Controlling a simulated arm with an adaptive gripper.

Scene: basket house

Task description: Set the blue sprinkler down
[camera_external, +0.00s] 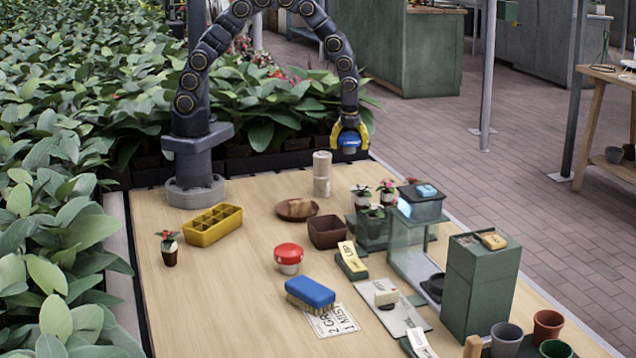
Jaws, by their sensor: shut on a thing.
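My gripper (350,132), with yellow fingers, is at the upper middle, above the far end of the wooden table (215,290). It is shut on the blue sprinkler (349,143), of which only a small blue part shows between the fingers. The rest of the sprinkler is hidden by the fingers or too small to make out. The sprinkler is held in the air, apart from the table.
Left of the gripper stand a beige cylinder (322,175) and a brown saucer (297,210). Potted flowers (362,197), a brown square pot (327,232), a red-topped item (289,256), a blue brush (310,292) and a yellow tray (213,226) stand nearer. The front left tabletop is clear.

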